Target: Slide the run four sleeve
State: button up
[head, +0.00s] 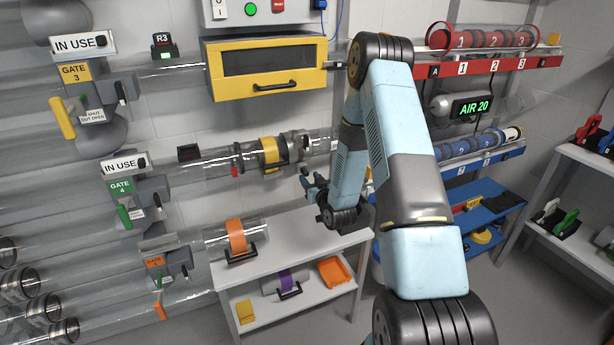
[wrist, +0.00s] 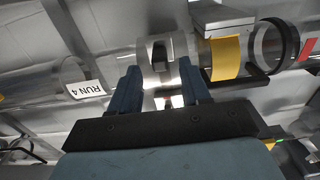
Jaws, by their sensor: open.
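The run four tube (head: 213,163) leaves the gate 4 housing (head: 120,190) and runs right. A yellow band with a black handle (head: 270,152) sits on it, also in the wrist view (wrist: 226,57). Beside that is a grey collar with a dark block (head: 300,142), apparently the sleeve; it shows in the wrist view (wrist: 160,58). My gripper (head: 312,185) is below the collar in the head view. In the wrist view my gripper (wrist: 160,85) is open, its blue fingers apart with the collar between and beyond their tips. I cannot tell whether they touch it.
A RUN 4 label (wrist: 85,88) marks a clear tube end beyond a gap. A yellow box with a handle (head: 265,70) hangs above. A white shelf (head: 300,245) stands below, with an orange-banded tube (head: 236,237) on top. A blue rack (head: 480,215) is at right.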

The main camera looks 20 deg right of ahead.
aim_at(307, 175)
jog(key=shift+w+a, duration=0.2)
jog(key=shift+w, duration=1.45)
jog(key=shift+c, duration=0.2)
grip_shut()
